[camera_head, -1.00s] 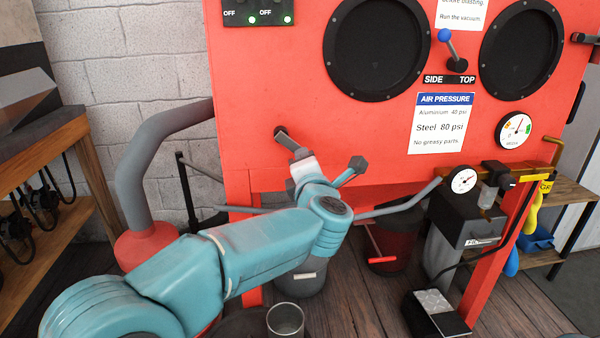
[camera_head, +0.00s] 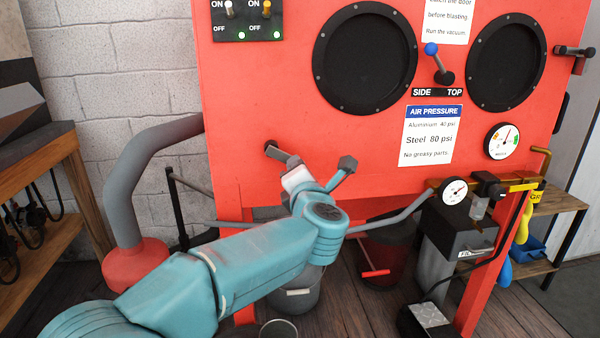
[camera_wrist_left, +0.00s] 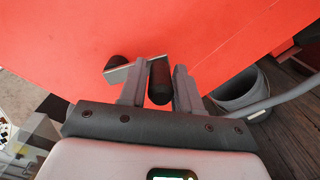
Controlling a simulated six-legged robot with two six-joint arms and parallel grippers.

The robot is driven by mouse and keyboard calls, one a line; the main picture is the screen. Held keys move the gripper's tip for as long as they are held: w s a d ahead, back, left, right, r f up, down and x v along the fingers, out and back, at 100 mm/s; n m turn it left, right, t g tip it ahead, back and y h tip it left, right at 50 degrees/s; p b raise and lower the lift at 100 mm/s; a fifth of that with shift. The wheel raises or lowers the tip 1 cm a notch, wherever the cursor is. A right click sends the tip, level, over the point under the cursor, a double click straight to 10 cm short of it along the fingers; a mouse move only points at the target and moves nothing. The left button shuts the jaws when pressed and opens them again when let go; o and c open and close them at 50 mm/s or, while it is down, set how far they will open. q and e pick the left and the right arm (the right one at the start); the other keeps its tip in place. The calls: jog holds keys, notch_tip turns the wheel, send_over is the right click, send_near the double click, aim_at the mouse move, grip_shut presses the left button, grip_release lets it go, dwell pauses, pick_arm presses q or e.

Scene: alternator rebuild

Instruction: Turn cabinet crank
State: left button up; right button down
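The crank is on the front of the red cabinet (camera_head: 300,110). In the head view its dark hub and grey crank arm (camera_head: 287,156) show at the lower left of the panel. In the left wrist view the grey crank arm (camera_wrist_left: 122,72) runs from the hub to a black handle (camera_wrist_left: 159,80). My left gripper (camera_wrist_left: 160,76) has one finger on each side of this handle, close against it, and appears shut on it. In the head view my left gripper (camera_head: 299,178) is at the arm's outer end, and the handle is hidden there. My right gripper is not in view.
A grey pipe with a red base (camera_head: 137,264) stands left of the cabinet. A grey bucket (camera_head: 293,292) and a dark bin (camera_head: 383,255) stand under it. A pressure gauge (camera_head: 454,191) and a filter unit are at the right. Round black glove ports (camera_head: 365,60) are above.

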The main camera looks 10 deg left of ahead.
pick_arm(q)
jog(key=shift+o, duration=0.8)
jog(key=p+v, duration=0.1)
jog(key=v, duration=1.5)
jog(key=shift+s+d, duration=0.1)
